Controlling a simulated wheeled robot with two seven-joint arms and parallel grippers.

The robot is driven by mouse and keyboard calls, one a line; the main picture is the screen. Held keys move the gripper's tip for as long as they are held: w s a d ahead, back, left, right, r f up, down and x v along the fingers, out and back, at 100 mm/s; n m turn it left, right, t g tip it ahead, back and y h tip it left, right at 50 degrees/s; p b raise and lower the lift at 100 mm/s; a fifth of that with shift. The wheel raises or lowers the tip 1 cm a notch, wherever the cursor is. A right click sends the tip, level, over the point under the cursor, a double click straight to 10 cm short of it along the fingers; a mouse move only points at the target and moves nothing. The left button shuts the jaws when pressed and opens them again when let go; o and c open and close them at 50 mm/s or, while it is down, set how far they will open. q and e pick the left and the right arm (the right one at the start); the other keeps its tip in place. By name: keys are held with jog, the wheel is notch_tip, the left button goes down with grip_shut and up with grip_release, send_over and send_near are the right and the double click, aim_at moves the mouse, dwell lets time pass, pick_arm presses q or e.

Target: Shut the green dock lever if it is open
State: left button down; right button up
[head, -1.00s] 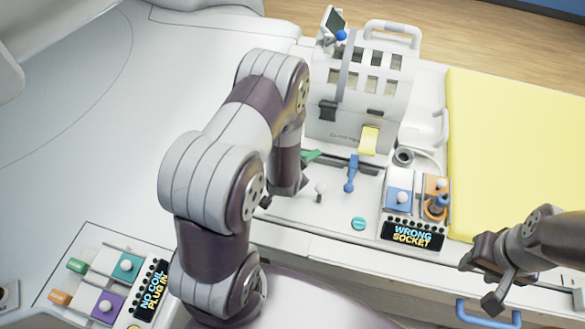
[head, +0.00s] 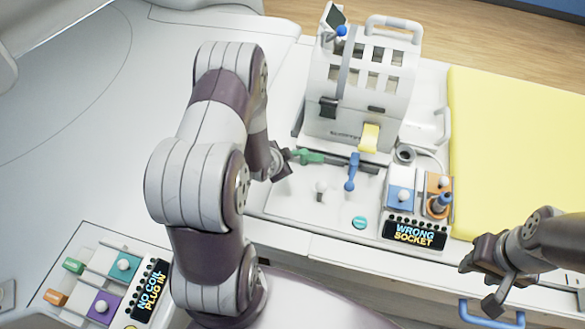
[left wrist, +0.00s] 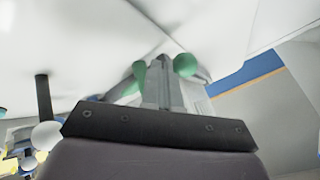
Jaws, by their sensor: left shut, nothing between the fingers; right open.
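The green dock lever (head: 309,157) lies sideways at the left foot of the white coil housing (head: 350,128), pointing left. My left gripper (head: 285,157) is shut and empty, at the lever's left end. In the left wrist view the shut fingers (left wrist: 160,72) cover the middle of the lever, and its green parts (left wrist: 186,65) show on both sides of them. I cannot tell whether they touch. My right gripper (head: 480,284) is open and empty at the lower right, away from the lever.
A blue lever (head: 352,172) stands right of the green one, with a white-knobbed stick (head: 320,187) in front. A socket panel (head: 415,234) reads "WRONG SOCKET". Another panel (head: 150,291) at lower left reads "NO COIL PLUG IN". A yellow pad (head: 515,150) lies at right.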

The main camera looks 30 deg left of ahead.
pick_arm(q)
jog(key=shift+w+a+b, duration=0.35)
jog(key=shift+w+a, duration=0.1)
jog(key=shift+a, duration=0.2)
jog(key=shift+w, duration=0.1)
pick_arm(e)
jog(key=shift+s+d+f, duration=0.1)
jog(key=shift+f, duration=0.45)
pick_arm(q)
jog(key=shift+w+a+r, duration=0.2)
jog(key=shift+r, duration=0.05)
pick_arm(e)
jog(key=shift+s, duration=0.1)
jog(key=shift+f, duration=0.1)
